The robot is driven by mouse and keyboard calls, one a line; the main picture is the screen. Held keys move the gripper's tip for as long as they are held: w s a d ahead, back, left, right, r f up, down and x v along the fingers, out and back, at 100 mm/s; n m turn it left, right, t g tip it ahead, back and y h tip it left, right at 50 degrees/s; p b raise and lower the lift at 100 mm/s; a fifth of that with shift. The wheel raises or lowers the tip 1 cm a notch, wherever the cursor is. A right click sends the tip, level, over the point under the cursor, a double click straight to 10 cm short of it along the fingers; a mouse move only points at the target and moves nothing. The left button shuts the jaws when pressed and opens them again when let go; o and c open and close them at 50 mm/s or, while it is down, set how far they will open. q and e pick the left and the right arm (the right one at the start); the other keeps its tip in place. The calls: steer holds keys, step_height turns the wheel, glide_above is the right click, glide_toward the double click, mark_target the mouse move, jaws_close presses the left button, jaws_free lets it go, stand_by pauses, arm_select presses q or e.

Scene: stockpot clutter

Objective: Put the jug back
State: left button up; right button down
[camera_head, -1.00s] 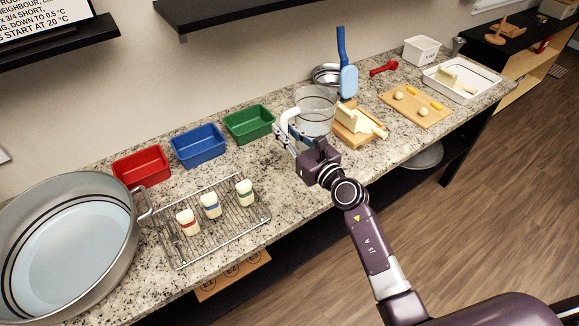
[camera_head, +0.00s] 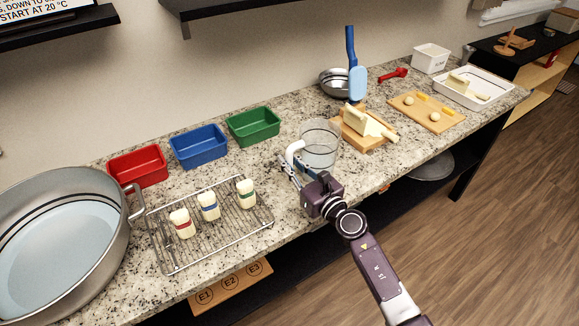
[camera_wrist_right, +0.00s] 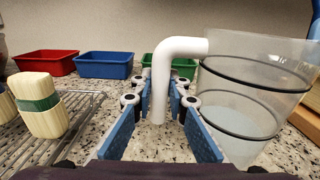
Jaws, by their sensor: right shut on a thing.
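The jug (camera_head: 321,147) is clear, with dark rings and a white bent handle (camera_head: 291,152). It is upright over the counter, left of the wooden board with the pale block. My right gripper (camera_head: 289,168) is shut on the handle; in the right wrist view the handle (camera_wrist_right: 160,85) hangs between the blue finger pads (camera_wrist_right: 160,115), with the jug body (camera_wrist_right: 250,95) to the right. A little pale blue shows low in the jug. I cannot tell whether its base touches the counter. My left gripper is not in view.
A wire rack (camera_head: 205,249) with three banded pale pieces lies left of the jug. Red (camera_head: 138,167), blue (camera_head: 199,147) and green (camera_head: 253,127) bins stand behind. A large pot (camera_head: 62,235) is far left. A wooden board (camera_head: 375,142) and upright blue-handled tool (camera_head: 354,75) are near the jug.

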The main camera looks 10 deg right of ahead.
steer(key=shift+r, duration=0.2)
steer(key=shift+f, duration=0.15)
steer(key=c, duration=2.3)
jaws_free()
steer(key=shift+f, duration=0.15)
steer(key=o, duration=0.4)
steer(key=shift+s, duration=0.1)
steer(key=shift+r, duration=0.25)
steer(key=v, duration=1)
steer(key=shift+s+d+f+b, duration=0.1)
steer(key=shift+s+d+b, duration=0.05)
steer(key=shift+s+b, duration=0.2)
steer(key=shift+s+d, duration=0.2)
steer(key=shift+s, duration=0.4)
